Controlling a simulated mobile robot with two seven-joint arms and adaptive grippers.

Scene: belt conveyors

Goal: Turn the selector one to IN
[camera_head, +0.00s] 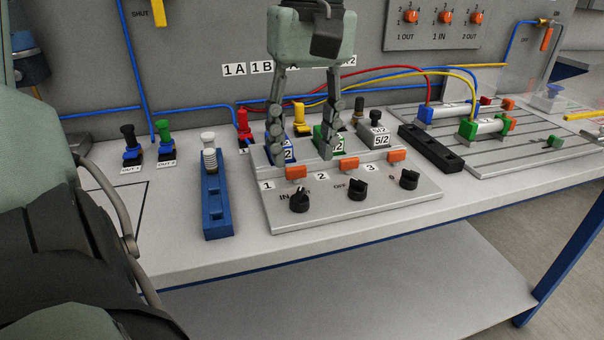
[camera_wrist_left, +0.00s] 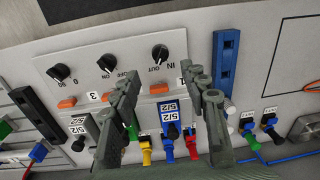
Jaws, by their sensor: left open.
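Selector one is the leftmost black knob (camera_head: 299,202) on the grey sloped panel (camera_head: 330,212), beside the labels "1" and "IN". In the left wrist view the same knob (camera_wrist_left: 160,53) shows near the labels "IN" and "OUT". Its exact setting is too small to read. My left gripper (camera_head: 300,156) is open and empty, with fingers pointing down behind and above the knob row. In the wrist view its fingertips (camera_wrist_left: 171,92) are spread on either side of the space below selector one, apart from the knob. My right gripper is not in view.
Two more selectors (camera_head: 357,189) (camera_head: 409,179) sit to the right. Orange push pieces (camera_head: 349,163) and 5/2 valves (camera_head: 375,140) stand close behind. A blue block with a white fitting (camera_head: 216,205) is just left of the panel. Hoses run behind. The front bench edge is clear.

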